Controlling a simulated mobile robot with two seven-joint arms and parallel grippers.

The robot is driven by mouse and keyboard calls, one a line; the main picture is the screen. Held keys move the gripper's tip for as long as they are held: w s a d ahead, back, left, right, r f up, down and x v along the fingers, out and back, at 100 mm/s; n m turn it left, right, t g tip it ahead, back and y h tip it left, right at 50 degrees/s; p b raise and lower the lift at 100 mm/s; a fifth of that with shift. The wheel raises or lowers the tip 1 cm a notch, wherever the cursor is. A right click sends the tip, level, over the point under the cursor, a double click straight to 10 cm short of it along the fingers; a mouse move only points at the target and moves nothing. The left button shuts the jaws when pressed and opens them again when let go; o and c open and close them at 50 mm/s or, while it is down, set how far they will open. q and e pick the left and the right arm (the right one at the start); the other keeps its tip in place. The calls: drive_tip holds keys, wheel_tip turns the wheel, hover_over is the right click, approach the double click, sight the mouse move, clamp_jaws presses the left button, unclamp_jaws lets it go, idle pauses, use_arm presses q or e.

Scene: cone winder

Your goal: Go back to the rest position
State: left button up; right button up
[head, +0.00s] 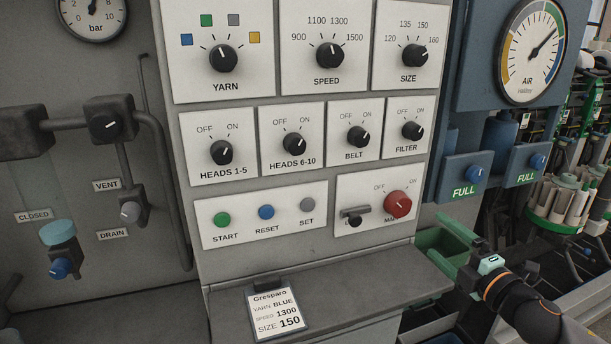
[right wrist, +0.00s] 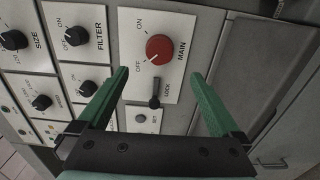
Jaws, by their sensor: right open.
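My right gripper (head: 440,250) is open and empty, in front of the lower right of the control panel in the head view. In the right wrist view its two green fingers (right wrist: 160,75) stand wide apart, with the red MAIN knob (right wrist: 159,48) and the dark LOCK lever (right wrist: 154,94) seen between and beyond them. The MAIN knob also shows in the head view (head: 398,204), clear of the gripper; its mark appears to point toward OFF. My left gripper is not in view.
The grey panel (head: 318,254) carries several black knobs and START, RESET and SET buttons. A ledge (head: 365,290) juts out below, with an order card (head: 278,312) on it. A green bin (head: 440,246) sits behind the right gripper. Pipes and valves (head: 131,212) are at left.

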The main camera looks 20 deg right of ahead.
drive_tip(key=s+a+f+m+g+h, duration=0.2)
drive_tip(key=s+a+f+m+g, duration=0.15)
drive_tip(key=s+f+m, duration=0.45)
drive_tip(key=s+a+f+m+g+h, duration=0.2)
drive_tip(key=s+f+m+g, duration=0.2)
drive_tip(key=f, duration=0.7)
drive_tip(key=s+a+f+m+g+y, duration=0.2)
drive_tip(key=s+a+f+m+g, duration=0.15)
drive_tip(key=s+a, duration=0.4)
drive_tip(key=s+a+f+m+g+y, duration=0.1)
drive_tip(key=s+a+f+m+g, duration=0.2)
drive_tip(key=s+a, duration=0.45)
drive_tip(key=w+a+f+n+t+y+p, duration=0.1)
drive_tip(key=w+a+f+t+y+p, duration=0.1)
drive_tip(key=f, duration=0.5)
drive_tip(key=shift+w+a+f+t+p, duration=0.3)
drive_tip(key=shift+w+a+t+p, duration=0.25)
drive_tip(key=shift+w+t, duration=0.9)
